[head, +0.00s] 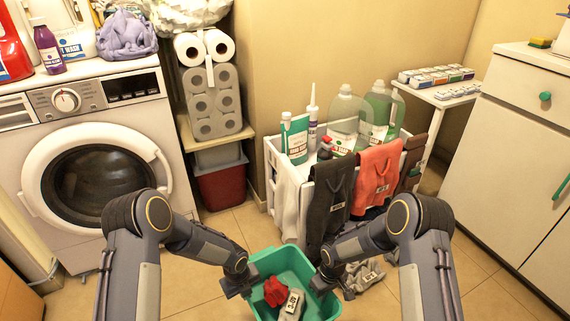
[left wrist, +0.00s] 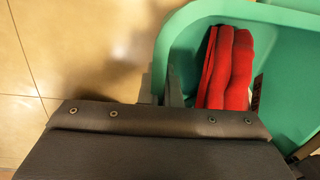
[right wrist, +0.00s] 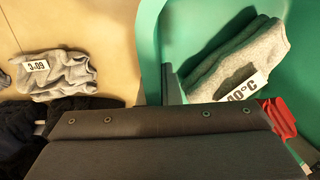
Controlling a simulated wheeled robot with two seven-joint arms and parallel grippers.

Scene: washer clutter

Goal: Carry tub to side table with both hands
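The teal tub (head: 262,266) is at the bottom middle of the head view, holding a red folded cloth (head: 276,291) and a grey cloth with a white label (head: 291,305). My left gripper (head: 246,284) is at its left rim, with a finger on each side of the wall in the left wrist view (left wrist: 160,88). My right gripper (head: 322,284) is at the right rim, likewise astride the wall in the right wrist view (right wrist: 157,88). Both look closed on it. I cannot tell if the tub touches the floor. A small white side table (head: 436,99) stands at the back right.
Several small boxes (head: 435,77) lie on the side table. A white hamper (head: 291,172) with bottles on top and hanging clothes stands ahead, between tub and table. Grey socks (head: 362,276) lie on the floor right of the tub. A washer (head: 95,165) is left, a white cabinet (head: 525,150) right.

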